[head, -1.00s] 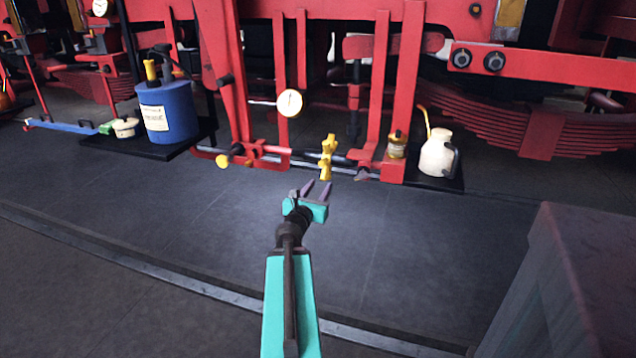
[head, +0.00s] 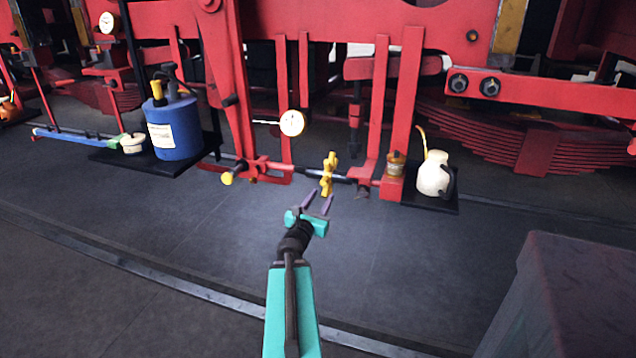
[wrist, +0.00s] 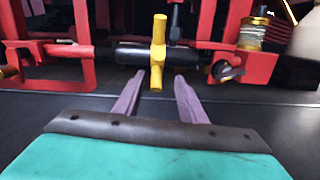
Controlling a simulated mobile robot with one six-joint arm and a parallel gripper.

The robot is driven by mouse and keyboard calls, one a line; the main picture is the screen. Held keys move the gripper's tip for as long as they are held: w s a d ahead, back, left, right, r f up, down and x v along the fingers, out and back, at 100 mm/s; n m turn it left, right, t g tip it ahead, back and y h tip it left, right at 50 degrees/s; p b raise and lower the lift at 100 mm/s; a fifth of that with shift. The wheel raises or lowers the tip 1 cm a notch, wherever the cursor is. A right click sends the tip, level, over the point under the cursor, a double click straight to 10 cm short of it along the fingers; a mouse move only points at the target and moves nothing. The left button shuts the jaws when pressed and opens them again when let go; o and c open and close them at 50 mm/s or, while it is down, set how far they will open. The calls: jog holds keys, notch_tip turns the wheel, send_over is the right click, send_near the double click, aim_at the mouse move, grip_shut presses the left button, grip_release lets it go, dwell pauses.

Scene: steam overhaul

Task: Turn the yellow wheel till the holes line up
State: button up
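The yellow wheel (head: 328,174) sits on a dark horizontal rod between red brackets low on the machine. In the wrist view the yellow wheel (wrist: 158,52) shows as an upright bar with a knob at its top, ahead of my fingers. My gripper (head: 317,203) is open and empty, just in front of and below the wheel, not touching it. In the wrist view its two purple fingers (wrist: 155,92) stand apart, with the wheel's lower end beyond the gap between them. I cannot make out any holes to line up.
A yellow-ended knob (head: 228,178) sticks out to the left on the red linkage. A blue drum (head: 175,128) stands on a black tray at left. A cream oil can (head: 434,175) and small amber jar (head: 396,164) are at right. A grey block (head: 575,290) stands front right. The floor between is clear.

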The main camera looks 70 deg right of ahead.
aim_at(324, 181)
jog(key=shift+n+y, duration=0.3)
jog(key=shift+n, duration=0.2)
jog(key=shift+w+a+r+p, duration=0.15)
jog(key=shift+r+p, duration=0.5)
jog(key=shift+p, duration=0.9)
jog(key=shift+s+a+r+p, duration=0.1)
jog(key=shift+a+r+p, duration=0.4)
jog(key=shift+p, duration=1.05)
jog(key=shift+w+r+p, duration=0.1)
jog(key=shift+r+p, duration=0.7)
jog(key=shift+p, duration=0.75)
jog(key=shift+d+f+b, duration=0.2)
jog(key=shift+d+b, duration=0.05)
jog(key=shift+b, duration=0.65)
jog(key=shift+d+f+b, duration=0.1)
jog(key=shift+d+b, duration=0.2)
jog(key=shift+b, duration=0.75)
jog(key=shift+d+b, duration=0.1)
jog(key=shift+b, duration=0.3)
jog(key=d+b, duration=0.1)
jog(key=b, duration=0.5)
jog(key=shift+w+d+b, duration=0.1)
jog(key=shift+d+b, duration=0.25)
jog(key=shift+d+r, duration=0.3)
jog(key=shift+d, duration=0.05)
jog(key=shift+w+d+p, duration=0.1)
jog(key=shift+d+p, duration=0.3)
jog(key=shift+d, duration=0.75)
